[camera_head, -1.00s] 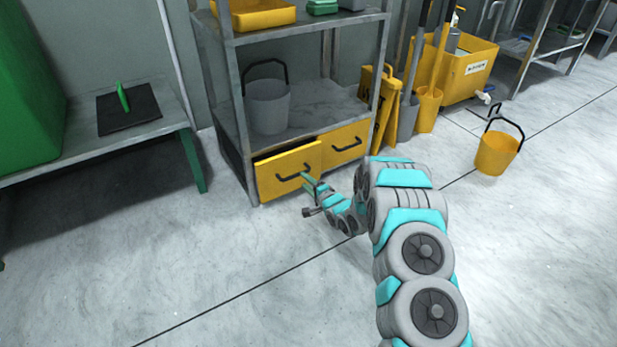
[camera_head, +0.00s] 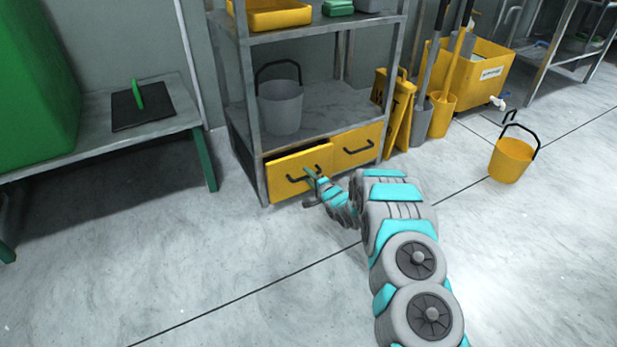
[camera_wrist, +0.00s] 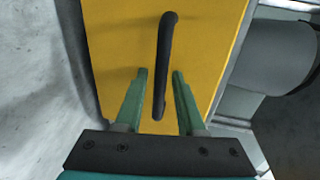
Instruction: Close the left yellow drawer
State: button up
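The left yellow drawer (camera_head: 287,183) sits low in the grey shelf unit and stands slightly open, with a dark gap along its top edge. Its black handle (camera_head: 303,177) is on its front. In the wrist view the drawer front (camera_wrist: 207,55) fills the middle, and the handle (camera_wrist: 166,60) runs lengthwise. My gripper (camera_head: 311,178) is at the drawer front, by the handle. In the wrist view my gripper (camera_wrist: 160,74) is open, its two green fingers on either side of the handle's near end. I cannot tell whether the fingers touch the front.
The right yellow drawer (camera_head: 357,146) beside it looks shut. A grey bucket (camera_head: 281,107) stands on the shelf above. A yellow folding sign (camera_head: 397,120) leans right of the unit. A yellow bucket (camera_head: 511,160) stands on the floor.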

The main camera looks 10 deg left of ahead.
grip_shut()
dwell(1.1)
